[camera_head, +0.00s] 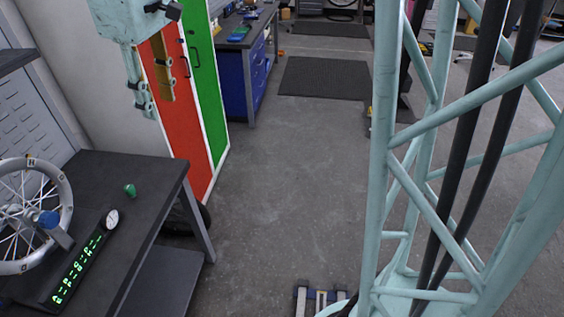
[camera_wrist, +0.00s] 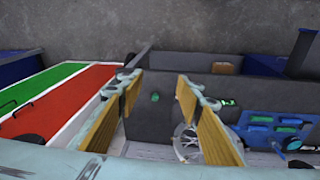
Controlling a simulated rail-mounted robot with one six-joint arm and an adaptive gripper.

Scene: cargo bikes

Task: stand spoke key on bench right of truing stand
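A small green piece, seemingly the spoke key (camera_head: 130,190), is on the dark bench (camera_head: 140,172), right of the truing stand (camera_head: 92,243). It is too small to tell whether it stands upright or lies. The truing stand has a black base with green glowing marks, a round dial and a spoked wheel (camera_head: 68,190). My gripper (camera_head: 158,103) is open and empty, raised well above and beyond the bench. In the wrist view, the green piece (camera_wrist: 155,97) shows between the spread fingers of my gripper (camera_wrist: 160,84), apart from them.
Red (camera_head: 178,110) and green (camera_head: 205,80) doors stand behind the bench. A blue cabinet (camera_head: 240,80) is farther back. The bench top around the green piece is bare. Open grey floor (camera_head: 285,180) with a dark mat (camera_head: 325,77) lies to the right.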

